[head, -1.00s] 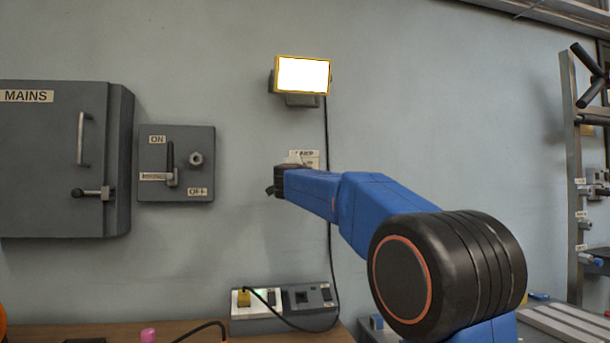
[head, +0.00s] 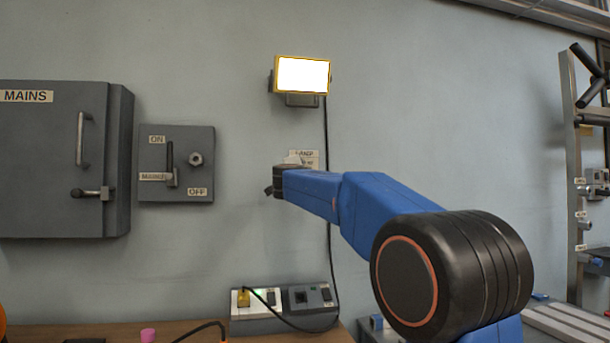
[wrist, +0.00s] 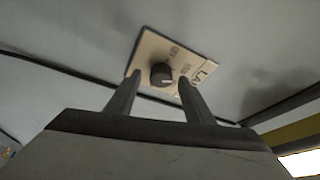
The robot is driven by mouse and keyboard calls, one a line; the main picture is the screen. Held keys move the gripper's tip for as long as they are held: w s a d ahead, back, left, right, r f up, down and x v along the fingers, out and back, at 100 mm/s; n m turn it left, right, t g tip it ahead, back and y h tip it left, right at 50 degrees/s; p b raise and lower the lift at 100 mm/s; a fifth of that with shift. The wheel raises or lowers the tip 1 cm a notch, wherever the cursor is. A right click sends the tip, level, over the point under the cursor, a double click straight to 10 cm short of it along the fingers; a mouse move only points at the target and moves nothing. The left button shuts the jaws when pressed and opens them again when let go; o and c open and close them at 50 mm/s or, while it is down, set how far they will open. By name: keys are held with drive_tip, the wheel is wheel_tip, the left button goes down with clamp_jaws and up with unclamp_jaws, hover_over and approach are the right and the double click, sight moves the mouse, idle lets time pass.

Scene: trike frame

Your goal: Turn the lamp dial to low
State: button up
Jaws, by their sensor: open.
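The lamp dial (wrist: 161,75) is a dark round knob with a light pointer line, on a pale label plate (wrist: 147,52) on the wall. In the wrist view it sits just beyond and between the two fingertips of my gripper (wrist: 158,80), which is open and empty. The fingers look apart from the knob; the exact depth is hard to tell. In the head view the plate (head: 305,155) shows only in part above my arm, and the knob and fingers are hidden. The lamp (head: 302,75) on the wall is brightly lit.
A black cable (head: 328,130) runs down the wall from the lamp to a socket strip (head: 257,303) on the bench. A switch box (head: 176,190) and a MAINS cabinet (head: 50,160) are on the wall at left. A metal rack (head: 575,180) stands at right.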

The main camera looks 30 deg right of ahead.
drive_tip(key=v, duration=1.6)
drive_tip(key=shift+s+a, duration=0.25)
drive_tip(key=shift+f, duration=0.1)
drive_tip(key=s+a+f+n+t+y, duration=0.4)
drive_tip(key=a+f+n+y, duration=0.1)
drive_tip(key=a+n+y, duration=0.4)
drive_tip(key=s+a+f+n+g+y, duration=0.2)
drive_tip(key=s+a+f+n+y, duration=0.15)
drive_tip(key=f, duration=0.45)
drive_tip(key=s+a+f+n+g+y, duration=0.25)
drive_tip(key=s+f+n, duration=0.25)
drive_tip(key=f, duration=0.3)
drive_tip(key=s+d+f+n+g+h, duration=0.1)
drive_tip(key=s+f+g, duration=0.4)
drive_tip(key=s+f, duration=0.8)
drive_tip(key=s+d+f+n+g+h, duration=0.2)
drive_tip(key=s+f+g, duration=0.3)
drive_tip(key=s+f, duration=0.8)
wheel_tip(320, 180, down, 4)
drive_tip(key=shift+d+f+n, duration=0.2)
drive_tip(key=shift+d+n, duration=0.5)
drive_tip(key=shift+n, duration=0.05)
